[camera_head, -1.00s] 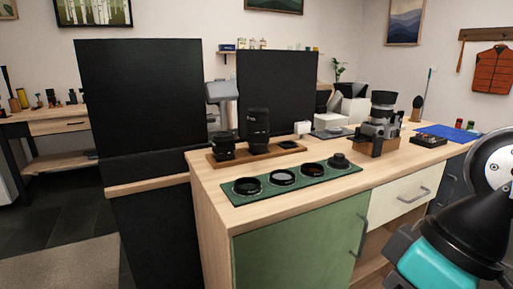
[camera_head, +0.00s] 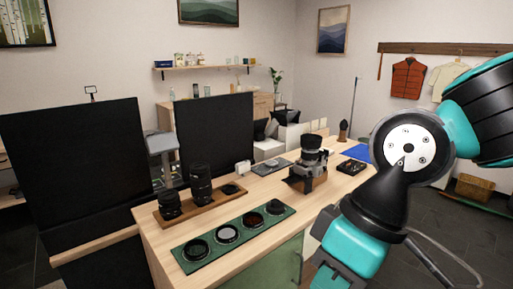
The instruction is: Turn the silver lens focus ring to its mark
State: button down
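A grey-silver camera-like body with a silver lens (camera_head: 312,158) stands on a wooden block (camera_head: 304,183) at the middle of the wooden counter (camera_head: 262,205). Its ring and any mark on it are too small to make out. Two black lenses, a shorter one (camera_head: 169,204) and a taller one (camera_head: 201,185), stand upright on a wooden tray (camera_head: 180,217) at the left. My arm fills the right side, with its lower part in front of the counter's near right side. My gripper's fingertips do not show, and I see nothing held.
A green mat (camera_head: 202,264) with several dark round rings lies along the counter's front. Black panels (camera_head: 216,139) stand behind the left side. A dark box (camera_head: 352,166) and a blue cloth (camera_head: 357,152) lie to the right of the camera. Bare wood lies between mat and camera.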

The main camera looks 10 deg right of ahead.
aim_at(313, 156)
jog(key=u, duration=2.35)
jog(key=i, duration=2.1)
jog(key=z, duration=3.85)
jog(key=i, duration=0.5)
